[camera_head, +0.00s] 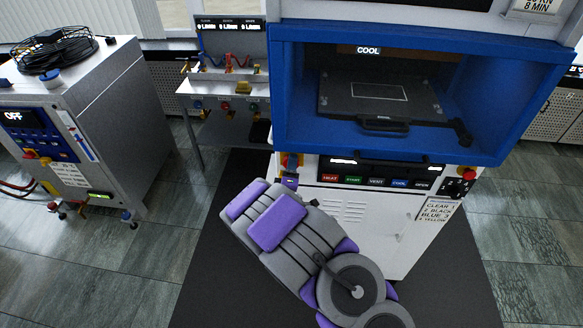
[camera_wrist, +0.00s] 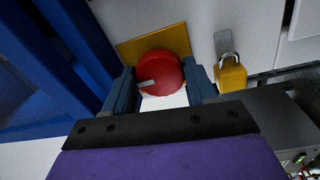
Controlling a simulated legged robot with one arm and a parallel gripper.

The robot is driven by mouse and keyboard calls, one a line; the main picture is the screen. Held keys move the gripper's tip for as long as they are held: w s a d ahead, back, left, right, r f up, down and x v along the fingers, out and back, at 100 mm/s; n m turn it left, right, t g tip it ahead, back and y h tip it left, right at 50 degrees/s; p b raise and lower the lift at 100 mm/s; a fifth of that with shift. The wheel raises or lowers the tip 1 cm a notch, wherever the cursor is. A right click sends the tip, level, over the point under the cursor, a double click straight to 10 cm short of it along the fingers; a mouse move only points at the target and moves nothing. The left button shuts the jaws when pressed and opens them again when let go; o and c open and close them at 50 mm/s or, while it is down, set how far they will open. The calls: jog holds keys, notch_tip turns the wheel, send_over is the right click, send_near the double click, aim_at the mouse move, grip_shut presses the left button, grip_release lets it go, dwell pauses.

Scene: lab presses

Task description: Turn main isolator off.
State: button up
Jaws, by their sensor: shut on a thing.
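The main isolator is a round red knob (camera_wrist: 162,69) with a pale pointer mark, on a yellow plate (camera_wrist: 128,50). In the wrist view my gripper (camera_wrist: 160,88) has one finger on each side of the knob and is shut on it. The pale mark points to the lower left in that view. In the head view my gripper (camera_head: 290,178) reaches the left front of the press, just below the blue chamber. There the yellow plate (camera_head: 284,159) shows only in part, and my gripper covers much of the knob.
A yellow padlock (camera_wrist: 231,75) hangs right beside the knob in the wrist view. The blue press chamber (camera_head: 283,90) overhangs the front panel. A row of labelled buttons (camera_head: 376,181) lies to the right. A grey cart (camera_head: 85,130) stands left, with floor between.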

jog(key=shift+a, duration=0.2)
dwell(0.3)
jog(key=o, duration=1.1)
jog(key=shift+a+f, duration=0.1)
jog(key=shift+a, duration=0.15)
jog(key=shift+c, duration=0.2)
jog(key=shift+d, duration=0.1)
jog(key=shift+d, duration=0.1)
jog(key=s+f+p, duration=0.1)
jog(key=s, duration=1.6)
jog(key=shift+s+a+f, duration=0.15)
jog(key=shift+a, duration=0.3)
